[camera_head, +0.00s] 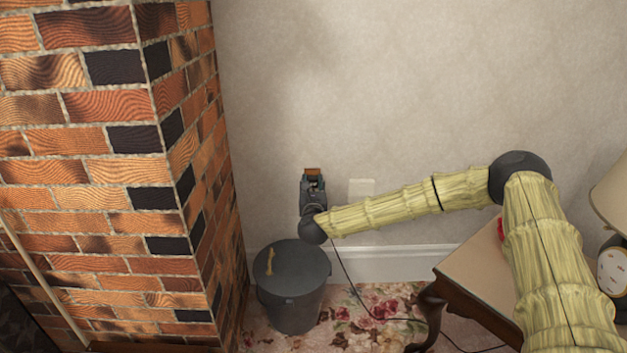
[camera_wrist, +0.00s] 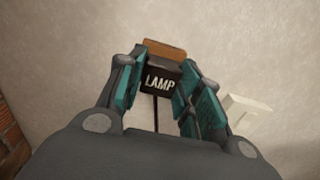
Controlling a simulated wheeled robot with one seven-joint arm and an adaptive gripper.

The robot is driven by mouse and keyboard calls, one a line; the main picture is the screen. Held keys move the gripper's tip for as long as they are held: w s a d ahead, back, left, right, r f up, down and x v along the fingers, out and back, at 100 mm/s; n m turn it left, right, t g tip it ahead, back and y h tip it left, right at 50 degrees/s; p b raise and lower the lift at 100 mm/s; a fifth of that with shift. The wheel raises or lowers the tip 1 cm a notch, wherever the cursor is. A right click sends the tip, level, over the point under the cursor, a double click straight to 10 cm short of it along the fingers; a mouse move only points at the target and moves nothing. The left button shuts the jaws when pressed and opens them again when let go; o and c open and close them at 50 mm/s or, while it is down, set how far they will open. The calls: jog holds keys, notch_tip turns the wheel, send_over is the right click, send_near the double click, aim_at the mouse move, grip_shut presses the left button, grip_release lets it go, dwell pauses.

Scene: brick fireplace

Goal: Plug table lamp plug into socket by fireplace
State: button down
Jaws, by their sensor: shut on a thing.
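My gripper (camera_head: 313,180) is at the wall, right of the brick fireplace (camera_head: 120,180). In the wrist view its fingers (camera_wrist: 158,82) are shut on the black lamp plug (camera_wrist: 160,77), marked LAMP. A cord (camera_wrist: 155,112) hangs from the plug. A brown-orange piece (camera_wrist: 165,49) shows just beyond the plug; I cannot tell what it belongs to. A white wall plate (camera_head: 361,188) is right of my gripper, also in the wrist view (camera_wrist: 249,114); no holes can be made out. The table lamp (camera_head: 612,200) is at the right edge. Whether the plug touches the wall is hidden.
A dark lidded bin (camera_head: 292,290) stands on the floral rug (camera_head: 385,300) below my gripper. A wooden side table (camera_head: 480,270) stands at the right, below my arm. The cord (camera_head: 345,275) runs down and right across the rug. The wall above is bare.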

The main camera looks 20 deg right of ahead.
aim_at(312, 184)
jog(key=shift+v, duration=2.1)
jog(key=shift+s, duration=0.2)
jog(key=s+a+f+n+y, duration=0.2)
jog(key=s+a+f+y, duration=0.15)
jog(key=s+f, duration=0.45)
jog(key=s+a+f+n+y, duration=0.1)
jog(key=s+a+f+y, duration=0.1)
jog(key=s+a+f, duration=0.6)
jog(key=s+d+r+p, duration=0.1)
jog(key=s+r+p, duration=0.3)
jog(key=r+p, duration=0.7)
jog(key=s+d+r+p, duration=0.1)
jog(key=s+r+p, duration=0.4)
jog(key=r+p, duration=0.7)
jog(key=s+d+r+p, duration=0.1)
jog(key=s+r+p, duration=0.4)
jog(key=r+p, duration=0.7)
jog(key=shift+t+p, duration=0.3)
jog(key=shift+p, duration=1.05)
jog(key=shift+d+r+h, duration=0.1)
jog(key=shift+d+h, duration=0.05)
jog(key=shift+h, duration=0.1)
